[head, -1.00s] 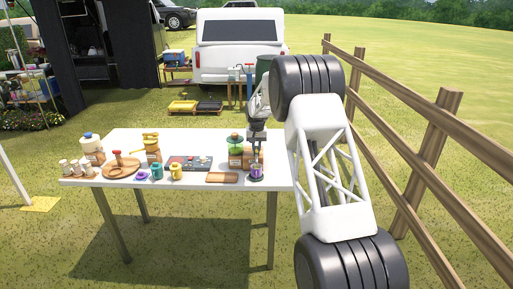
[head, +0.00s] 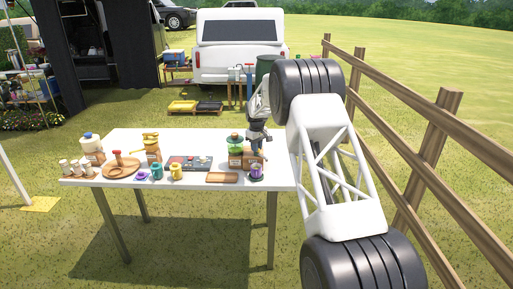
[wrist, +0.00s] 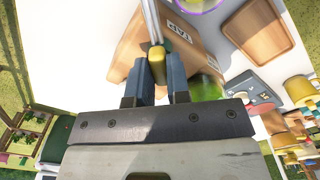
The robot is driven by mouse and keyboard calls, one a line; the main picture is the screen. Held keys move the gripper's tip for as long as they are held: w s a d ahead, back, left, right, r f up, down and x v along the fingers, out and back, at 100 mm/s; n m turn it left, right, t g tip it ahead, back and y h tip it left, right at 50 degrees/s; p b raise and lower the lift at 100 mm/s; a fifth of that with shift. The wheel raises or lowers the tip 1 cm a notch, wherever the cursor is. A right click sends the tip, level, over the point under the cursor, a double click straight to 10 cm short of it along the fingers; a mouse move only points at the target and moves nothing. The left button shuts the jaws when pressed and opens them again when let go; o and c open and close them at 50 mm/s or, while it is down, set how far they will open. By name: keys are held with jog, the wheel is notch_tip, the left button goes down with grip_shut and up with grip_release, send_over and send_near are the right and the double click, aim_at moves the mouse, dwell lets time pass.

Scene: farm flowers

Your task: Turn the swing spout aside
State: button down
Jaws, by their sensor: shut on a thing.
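The swing spout (wrist: 150,22) shows in the wrist view as a thin silver rod with a gold tip, passing above a wooden block labelled TAP (wrist: 185,42). My gripper (wrist: 155,68) is shut on the gold tip, one finger on each side. In the head view my gripper (head: 257,143) is over the right end of the white table, by the wooden block (head: 251,161). The spout is too small and hidden to make out there.
A green-topped jar (head: 235,148) stands close left of the block, and a purple-ringed jar (head: 256,172) stands in front. A wooden board (head: 222,177) and a dark panel (head: 203,163) lie to the left. A fence (head: 440,130) runs at the right.

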jog(key=n, duration=0.4)
jog(key=shift+n, duration=0.3)
jog(key=n, duration=0.4)
dwell(0.4)
jog(key=c, duration=1.1)
grip_release()
jog(key=shift+r, duration=3.95)
